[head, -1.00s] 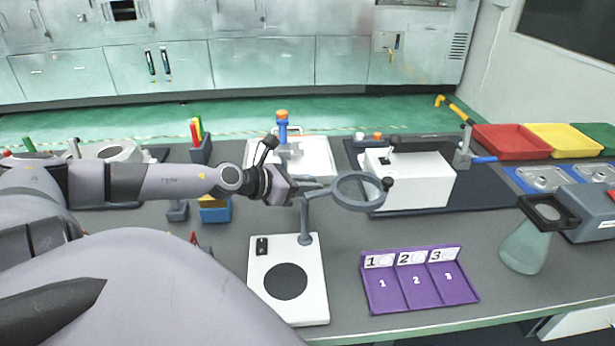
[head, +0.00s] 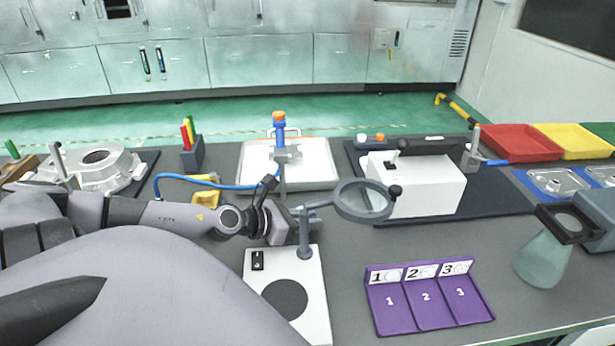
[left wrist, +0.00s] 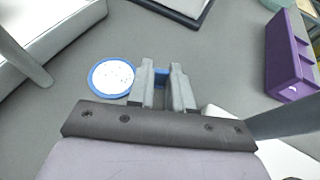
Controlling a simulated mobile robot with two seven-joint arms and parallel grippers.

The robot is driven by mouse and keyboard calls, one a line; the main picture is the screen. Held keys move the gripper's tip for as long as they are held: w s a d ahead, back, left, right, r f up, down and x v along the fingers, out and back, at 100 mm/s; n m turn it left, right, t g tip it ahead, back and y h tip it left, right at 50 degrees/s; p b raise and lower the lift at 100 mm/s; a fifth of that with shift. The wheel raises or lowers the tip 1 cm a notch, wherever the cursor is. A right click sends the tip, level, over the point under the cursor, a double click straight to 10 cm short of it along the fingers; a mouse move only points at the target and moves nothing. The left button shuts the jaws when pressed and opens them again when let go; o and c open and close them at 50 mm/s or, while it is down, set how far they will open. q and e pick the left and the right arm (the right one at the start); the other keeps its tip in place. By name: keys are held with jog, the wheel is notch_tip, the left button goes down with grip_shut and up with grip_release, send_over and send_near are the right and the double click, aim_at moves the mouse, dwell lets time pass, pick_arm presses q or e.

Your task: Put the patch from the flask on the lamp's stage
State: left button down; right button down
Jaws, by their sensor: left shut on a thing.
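In the left wrist view the patch (left wrist: 111,79) is a white speckled disc with a blue rim, just left of the fingertips. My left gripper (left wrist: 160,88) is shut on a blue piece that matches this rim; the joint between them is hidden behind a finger. In the head view my left gripper (head: 298,224) is beside the lamp post, above the far part of the lamp's white base; the patch is hidden there. The lamp (head: 304,282) has a round magnifier on an arm and a dark round stage (head: 285,298). The conical flask (head: 541,261) with a black top stands at the right. My right gripper is out of view.
A purple three-slot rack (head: 425,292) stands right of the lamp. A white box-shaped device (head: 420,188) is behind the magnifier. A white tray (head: 310,172) with a blue upright tool lies behind the gripper. Bare table lies between the rack and the flask.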

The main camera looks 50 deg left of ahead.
pick_arm(q)
jog(key=shift+s+d+r, duration=0.1)
jog(key=c, duration=1.4)
grip_release()
jog(key=o, duration=0.4)
jog(key=shift+c, duration=0.2)
